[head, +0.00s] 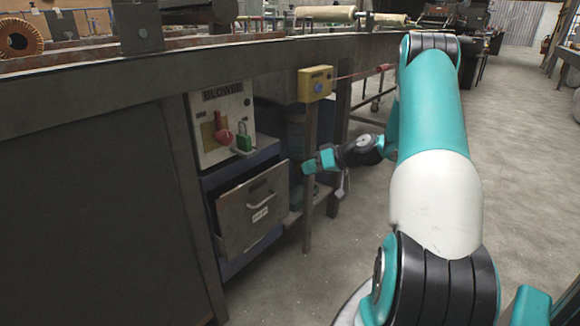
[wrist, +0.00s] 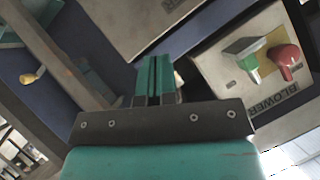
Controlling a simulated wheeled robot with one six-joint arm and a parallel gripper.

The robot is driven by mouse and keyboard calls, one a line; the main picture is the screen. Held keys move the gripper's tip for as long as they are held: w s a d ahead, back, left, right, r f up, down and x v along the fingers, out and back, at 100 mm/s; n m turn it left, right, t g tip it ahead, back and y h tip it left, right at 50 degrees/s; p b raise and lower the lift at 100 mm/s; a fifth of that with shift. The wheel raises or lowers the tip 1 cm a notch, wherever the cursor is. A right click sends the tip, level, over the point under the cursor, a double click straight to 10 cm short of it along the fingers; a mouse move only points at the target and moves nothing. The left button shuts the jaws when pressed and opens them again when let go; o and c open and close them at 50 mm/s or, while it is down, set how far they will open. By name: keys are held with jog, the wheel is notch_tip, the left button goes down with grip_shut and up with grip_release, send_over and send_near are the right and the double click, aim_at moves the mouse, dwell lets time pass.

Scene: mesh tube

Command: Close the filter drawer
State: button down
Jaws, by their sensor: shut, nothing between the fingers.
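The filter drawer (head: 240,222) is a grey metal box with a pull handle and a white label, low in the blue cabinet. Its front stands out from the cabinet, so it is partly open. In the wrist view a grey panel with dark lettering, which looks like the drawer front (wrist: 130,22), is at the top. My gripper (head: 308,167) is just right of the drawer in the head view. Its teal fingers (wrist: 155,72) are shut together and empty in the wrist view. I cannot tell whether they touch the drawer.
A yellow box with a blue button (head: 315,84) is on a post right of the drawer. The bench top (head: 200,62) overhangs. Open floor lies to the right.

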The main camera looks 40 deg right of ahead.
jog(key=s+d+f+m+t+h, duration=0.1)
jog(key=s+d+m+t+h, duration=0.15)
jog(key=m, duration=0.95)
jog(key=m+h+b, duration=0.1)
jog(key=m+b, duration=0.2)
jog(key=b, duration=0.1)
send_near(284, 165)
jog(key=shift+t, duration=0.45)
jog(key=x, duration=0.3)
jog(key=f+x, duration=0.1)
jog(key=x, duration=0.2)
jog(key=shift+w+a+f, duration=0.1)
jog(key=shift+a+f, duration=0.05)
jog(key=shift+f, duration=0.05)
jog(key=shift+w+r, duration=0.1)
jog(key=shift+w, duration=0.25)
